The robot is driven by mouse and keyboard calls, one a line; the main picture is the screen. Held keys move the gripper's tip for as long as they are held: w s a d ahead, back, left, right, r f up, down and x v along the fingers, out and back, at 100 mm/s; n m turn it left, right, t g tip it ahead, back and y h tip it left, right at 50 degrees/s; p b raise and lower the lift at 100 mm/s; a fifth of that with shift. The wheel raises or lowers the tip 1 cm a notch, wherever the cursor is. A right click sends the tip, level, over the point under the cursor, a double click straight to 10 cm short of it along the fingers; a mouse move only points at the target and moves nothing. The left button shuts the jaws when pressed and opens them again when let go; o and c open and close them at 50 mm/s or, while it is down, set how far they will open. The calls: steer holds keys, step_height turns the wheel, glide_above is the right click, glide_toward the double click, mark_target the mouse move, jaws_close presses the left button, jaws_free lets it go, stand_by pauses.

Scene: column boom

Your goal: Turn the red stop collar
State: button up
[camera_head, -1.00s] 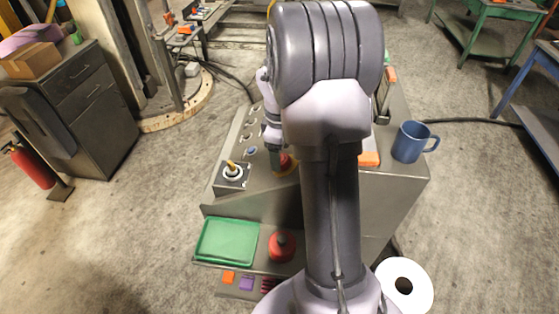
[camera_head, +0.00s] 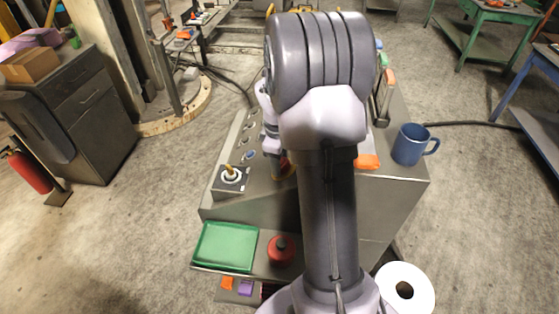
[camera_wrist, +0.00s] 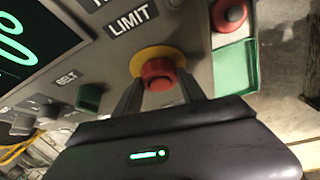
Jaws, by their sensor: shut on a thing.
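The red stop collar (camera_wrist: 157,73) sits on a yellow ring (camera_wrist: 150,58) on the sloped grey console, below the LIMIT label (camera_wrist: 132,18). In the wrist view my gripper (camera_wrist: 160,84) has one finger on each side of the collar and is shut on it. In the head view only a sliver of the red collar (camera_head: 285,167) shows, with my arm and wrist covering most of it. How far the collar is turned cannot be told.
A joystick (camera_head: 231,174) stands left of the collar. A green tray (camera_head: 226,246) and another red knob (camera_head: 281,249) are on the lower shelf. A blue mug (camera_head: 411,144) stands at the console's right edge. A lit screen (camera_wrist: 30,45) is near the collar.

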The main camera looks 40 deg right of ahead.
steer(key=shift+f, duration=0.1)
steer(key=m+b, duration=0.1)
steer(key=m+h+b, duration=0.1)
steer(key=b, duration=0.1)
steer(key=shift+a+f+t, duration=0.1)
steer(key=shift+f+t, duration=0.1)
steer(key=shift+t, duration=0.1)
steer(key=m+h+b, duration=0.1)
steer(key=m+b, duration=0.2)
steer(key=b, duration=0.2)
steer(key=shift+a+f+h+b, duration=0.1)
steer(key=shift+h+b, duration=0.3)
steer(key=m+h+b, duration=0.1)
steer(key=b, duration=0.2)
steer(key=shift+a+m, duration=0.1)
steer(key=shift+m, duration=0.3)
steer(key=m+h+b, duration=0.1)
steer(key=b, duration=0.1)
steer(key=shift+s+m+b, duration=0.1)
steer(key=shift+m+b, duration=0.2)
steer(key=shift+b, duration=0.05)
steer(key=shift+r, duration=0.25)
steer(key=o, duration=1.4)
steer(key=shift+c, duration=0.2)
